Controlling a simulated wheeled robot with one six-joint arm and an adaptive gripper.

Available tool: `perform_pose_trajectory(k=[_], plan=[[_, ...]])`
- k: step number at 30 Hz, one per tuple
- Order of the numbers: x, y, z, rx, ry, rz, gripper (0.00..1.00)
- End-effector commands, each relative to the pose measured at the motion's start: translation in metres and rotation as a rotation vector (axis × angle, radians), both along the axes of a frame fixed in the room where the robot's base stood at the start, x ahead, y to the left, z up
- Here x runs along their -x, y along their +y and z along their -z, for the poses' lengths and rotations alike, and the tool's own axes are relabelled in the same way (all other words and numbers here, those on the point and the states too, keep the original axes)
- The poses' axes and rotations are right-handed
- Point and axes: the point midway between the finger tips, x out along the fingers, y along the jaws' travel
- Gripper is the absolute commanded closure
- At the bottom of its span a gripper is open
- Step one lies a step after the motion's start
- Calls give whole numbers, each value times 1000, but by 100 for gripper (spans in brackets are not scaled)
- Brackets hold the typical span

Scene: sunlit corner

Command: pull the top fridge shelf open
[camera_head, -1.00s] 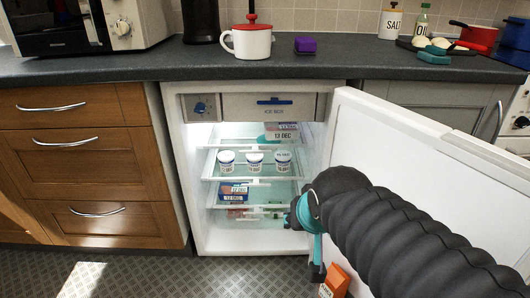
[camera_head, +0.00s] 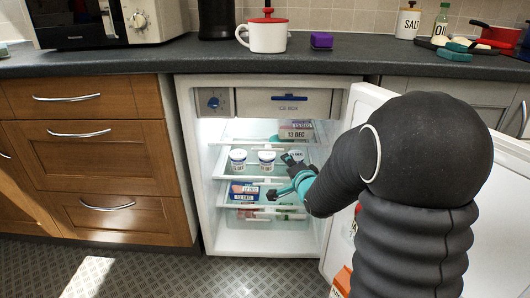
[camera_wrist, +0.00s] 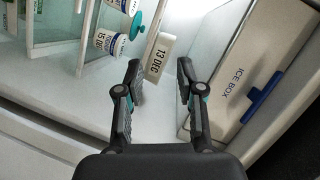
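The fridge (camera_head: 212,200) stands open. Its top shelf (camera_head: 240,141) is a clear panel below the ice box, with a box marked 13 DEC (camera_head: 299,131) on its right side. The box also shows in the wrist view (camera_wrist: 158,60). My gripper (camera_head: 280,177) is open and empty, in front of the shelves at about the height of the middle shelf in the head view. It hides part of the right-hand pot. In the wrist view my gripper (camera_wrist: 160,76) has its fingers apart, pointing toward the interior, between the pots and the ice box. No contact with the shelf is visible.
The ice box (camera_head: 287,103) with a blue handle is above the shelves. White pots (camera_head: 267,161) stand on the middle shelf, and a blue box (camera_head: 244,191) lies lower. The open door (camera_head: 361,103) is at right behind my arm. Wooden drawers (camera_head: 85,150) are at left.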

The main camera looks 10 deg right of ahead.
Motion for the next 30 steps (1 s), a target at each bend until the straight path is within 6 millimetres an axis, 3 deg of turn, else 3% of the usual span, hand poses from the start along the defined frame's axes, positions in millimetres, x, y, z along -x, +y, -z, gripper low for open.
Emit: perform_pose_trajectory(k=[1, 3, 10, 20, 30], plan=[[-7, 0, 14, -55, -19, -6, 62], [-16, 1, 23, -139, -55, -16, 62], [-29, 5, 44, -337, -133, -58, 62], [-47, 9, 48, -393, -156, -73, 62], [-107, 22, 48, -392, -155, -73, 62]])
